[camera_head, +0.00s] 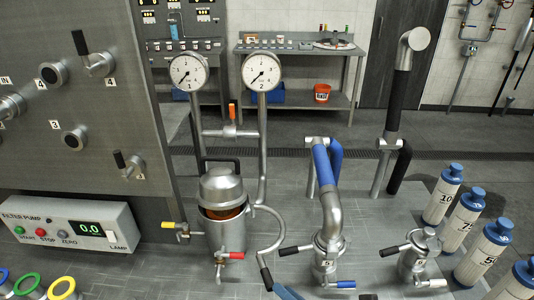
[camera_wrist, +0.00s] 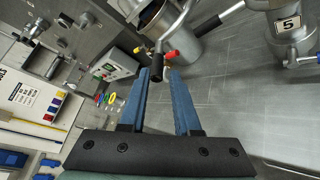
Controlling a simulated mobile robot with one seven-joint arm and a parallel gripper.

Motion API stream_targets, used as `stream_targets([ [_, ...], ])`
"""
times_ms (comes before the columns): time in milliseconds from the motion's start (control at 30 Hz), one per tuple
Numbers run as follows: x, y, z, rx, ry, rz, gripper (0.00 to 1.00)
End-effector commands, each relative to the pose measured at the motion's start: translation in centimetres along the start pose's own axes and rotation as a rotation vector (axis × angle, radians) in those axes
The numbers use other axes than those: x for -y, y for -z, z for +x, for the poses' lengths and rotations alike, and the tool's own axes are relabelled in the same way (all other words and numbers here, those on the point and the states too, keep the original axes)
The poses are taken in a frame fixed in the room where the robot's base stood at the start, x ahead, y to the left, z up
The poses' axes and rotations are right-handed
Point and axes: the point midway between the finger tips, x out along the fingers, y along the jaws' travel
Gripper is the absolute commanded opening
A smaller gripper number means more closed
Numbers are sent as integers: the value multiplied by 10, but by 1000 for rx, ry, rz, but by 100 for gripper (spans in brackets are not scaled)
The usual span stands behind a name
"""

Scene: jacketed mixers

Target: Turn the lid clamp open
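The jacketed vessel (camera_head: 228,236) stands left of centre in the head view. Its domed grey lid (camera_head: 221,186) sits above it, with orange showing under the rim. A yellow-tipped handle (camera_head: 168,225) and a red-tipped handle (camera_head: 236,255) are on its sides. A curved grey bar (camera_head: 281,232) with a black grip (camera_head: 266,278) reaches from the vessel side; I cannot tell for certain which part is the lid clamp. In the wrist view, my gripper (camera_wrist: 158,82) is open, its blue fingers pointing towards the black grip (camera_wrist: 157,68). Contact is not clear.
Unit 5 (camera_head: 327,250) and unit 6 (camera_head: 417,258), with black-gripped levers, stand right of the vessel. Several blue-capped bottles (camera_head: 441,194) line the right. Two gauges (camera_head: 262,72) rise behind. The filter pump box (camera_head: 70,235) is at left.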

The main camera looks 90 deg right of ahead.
Motion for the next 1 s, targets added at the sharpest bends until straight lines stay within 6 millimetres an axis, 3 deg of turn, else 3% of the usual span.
stream_targets([
  [200, 5, 2, -35, 3, 4, 0, 31],
  [400, 2, 0, -53, 2, 2, 0, 31],
  [1000, 0, 0, -62, 0, 0, -1, 31],
])
